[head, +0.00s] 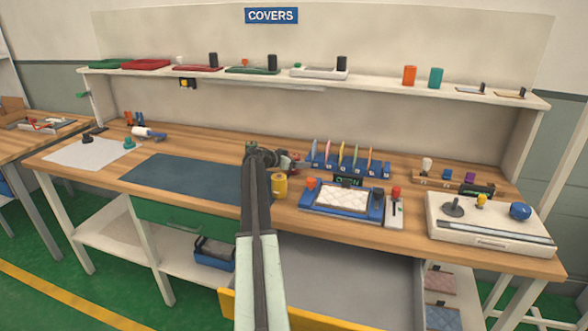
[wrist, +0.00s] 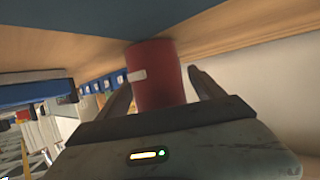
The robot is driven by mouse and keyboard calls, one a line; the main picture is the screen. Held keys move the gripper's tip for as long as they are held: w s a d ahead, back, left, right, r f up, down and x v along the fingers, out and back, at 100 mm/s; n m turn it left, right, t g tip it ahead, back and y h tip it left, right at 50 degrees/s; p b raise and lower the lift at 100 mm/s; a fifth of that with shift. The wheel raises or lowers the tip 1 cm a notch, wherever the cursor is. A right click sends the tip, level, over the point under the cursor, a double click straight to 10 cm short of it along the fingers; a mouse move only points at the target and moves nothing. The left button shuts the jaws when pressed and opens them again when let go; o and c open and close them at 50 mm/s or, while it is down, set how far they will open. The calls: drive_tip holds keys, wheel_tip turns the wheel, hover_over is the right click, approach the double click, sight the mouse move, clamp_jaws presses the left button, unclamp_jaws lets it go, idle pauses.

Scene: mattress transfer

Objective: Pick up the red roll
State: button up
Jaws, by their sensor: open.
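The red roll (wrist: 153,82) shows large in the wrist view, a plain red cylinder with a small pale tab on its side. It stands against the wooden bench top, which appears at the top of that tilted view. My gripper (wrist: 162,84) is open, with one dark finger on each side of the roll. A gap shows at the right finger; whether the left finger touches the roll I cannot tell. In the head view, my gripper (head: 284,162) is low over the bench behind the yellow roll, and my arm hides part of the area.
A yellow roll (head: 279,186) stands close in front of my gripper. The blue rack (head: 325,167) of upright coloured cards is just right of it. A blue tray with a quilted pad (head: 342,197) lies front right. The dark mat (head: 185,177) at left is clear.

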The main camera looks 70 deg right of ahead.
drive_tip(key=shift+s+d+f, duration=0.15)
drive_tip(key=shift+d, duration=0.15)
drive_tip(key=shift+a, duration=0.1)
drive_tip(key=shift+c, duration=0.6)
clamp_jaws()
wheel_tip(320, 180, up, 11)
drive_tip(key=p, duration=1)
drive_tip(key=shift+f+p, duration=0.2)
drive_tip(key=shift+p, duration=0.15)
